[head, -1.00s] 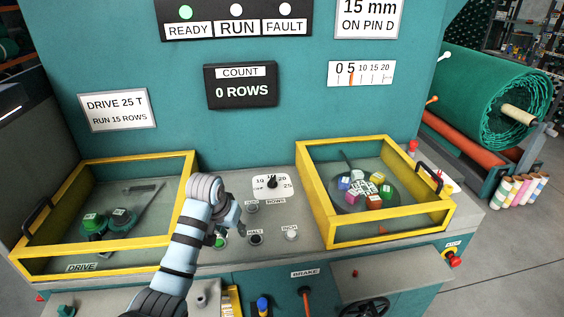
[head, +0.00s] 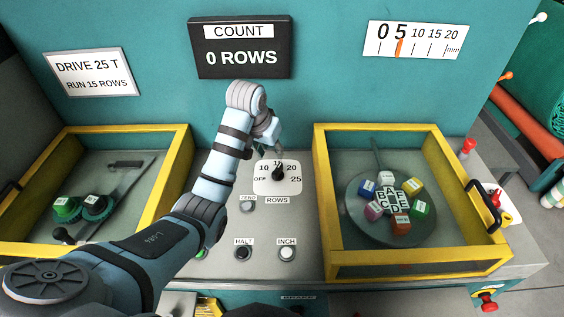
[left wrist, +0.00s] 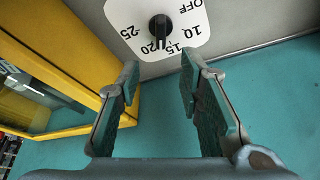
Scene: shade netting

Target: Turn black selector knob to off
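The black selector knob (head: 279,173) sits on a white dial plate (head: 263,185) marked OFF, 10, 15, 20, 25, above the label ROWS. In the left wrist view the knob (left wrist: 160,28) appears at the top, with the dial turned upside down. Its pointer is toward the 15–20 side, seemingly near 20. My left gripper (head: 268,147) is just behind the dial, partly hidden by its own wrist. In the left wrist view its two fingers (left wrist: 158,85) are apart with nothing between them, and the knob is beyond the tips. My right gripper is not in view.
A yellow-framed bay (head: 320,200) with coloured blocks stands right of the dial. Another yellow-framed bay (head: 180,170) is at left. ZERO, HALT (head: 243,253) and INCH (head: 287,253) buttons lie in front. The teal wall with the count display (head: 240,58) rises behind.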

